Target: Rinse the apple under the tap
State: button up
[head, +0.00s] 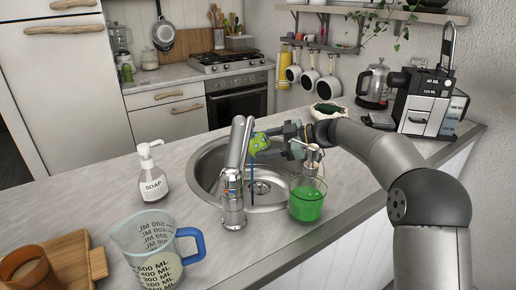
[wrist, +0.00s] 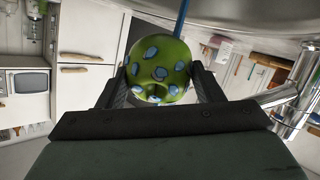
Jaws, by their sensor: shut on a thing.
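The green apple (head: 259,143) is in my gripper (head: 268,139) over the sink, just right of the tap's spout. In the wrist view the apple (wrist: 160,72) sits between both fingers of my gripper (wrist: 160,84), with blue spots over its skin. The chrome tap (head: 235,172) stands at the sink's front left edge. A thin blue stream (head: 252,182) runs down beside the apple into the round steel sink (head: 206,171). The stream also shows above the apple in the wrist view (wrist: 182,20). Whether it touches the apple is hard to tell.
A soap bottle (head: 152,173) and a measuring jug (head: 150,247) stand on the counter left of the tap. A kettle (head: 374,84) and coffee machine (head: 424,101) are at the back right.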

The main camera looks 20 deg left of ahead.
jog(key=shift+s+d+b, duration=0.1)
jog(key=shift+s+b, duration=0.35)
jog(key=shift+b, duration=0.7)
jog(key=shift+s, duration=0.1)
jog(key=shift+w, duration=0.6)
jog(key=w+d+b, duration=0.1)
jog(key=d+b, duration=0.3)
jog(key=d, duration=0.2)
jog(key=shift+d, duration=0.15)
jog(key=shift+w, duration=0.1)
dwell(0.9)
